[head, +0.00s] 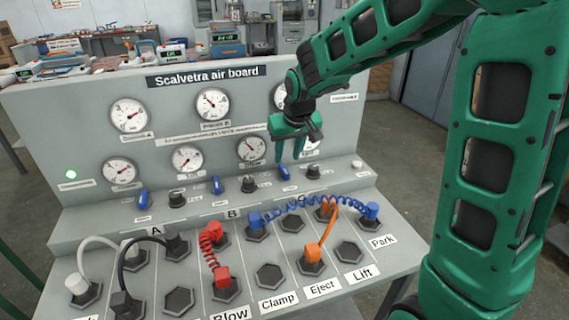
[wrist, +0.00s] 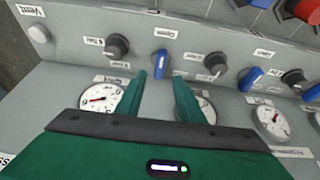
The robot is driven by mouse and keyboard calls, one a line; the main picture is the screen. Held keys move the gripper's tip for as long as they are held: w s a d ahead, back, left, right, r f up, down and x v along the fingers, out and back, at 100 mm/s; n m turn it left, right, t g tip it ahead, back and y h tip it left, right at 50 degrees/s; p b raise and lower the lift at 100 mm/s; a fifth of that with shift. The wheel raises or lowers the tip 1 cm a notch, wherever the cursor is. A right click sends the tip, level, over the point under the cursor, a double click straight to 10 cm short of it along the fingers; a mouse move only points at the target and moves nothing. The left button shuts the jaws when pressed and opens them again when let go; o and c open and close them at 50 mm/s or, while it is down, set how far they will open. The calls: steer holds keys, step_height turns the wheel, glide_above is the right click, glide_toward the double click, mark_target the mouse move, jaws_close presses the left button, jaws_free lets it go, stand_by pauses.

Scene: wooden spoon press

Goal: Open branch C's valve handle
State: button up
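Branch C's valve handle (head: 284,172) is a small blue lever on the board's lower ledge, above the letter C. It also shows in the wrist view (wrist: 160,62), upright in the picture. My gripper (head: 286,158) is just above it, fingers pointing down. In the wrist view my gripper (wrist: 163,77) is open, and the handle stands just beyond and between the two green fingertips. I cannot tell whether a finger touches it. Nothing is held. The other blue handles, A (head: 143,199) and B (head: 217,185), sit to the left at a similar angle.
Black knobs (head: 313,171) stand beside the handles, and a white vent button (wrist: 38,33) lies at the ledge's end. Gauges (head: 251,148) cover the upright panel behind.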

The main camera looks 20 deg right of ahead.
steer(key=v, duration=0.3)
steer(key=shift+s+r, duration=0.15)
steer(key=shift+r, duration=0.05)
steer(key=s+d+m, duration=0.2)
steer(key=s+d, duration=0.6)
steer(key=s+d+f+m+g, duration=0.1)
steer(key=s+d, duration=0.3)
steer(key=s, duration=0.9)
steer(key=s+d+f+m+g, duration=0.1)
steer(key=s+d+m+g, duration=0.2)
steer(key=s, duration=1.1)
steer(key=shift+d+m, duration=0.3)
steer(key=shift+d, duration=0.8)
steer(key=shift+s, duration=0.1)
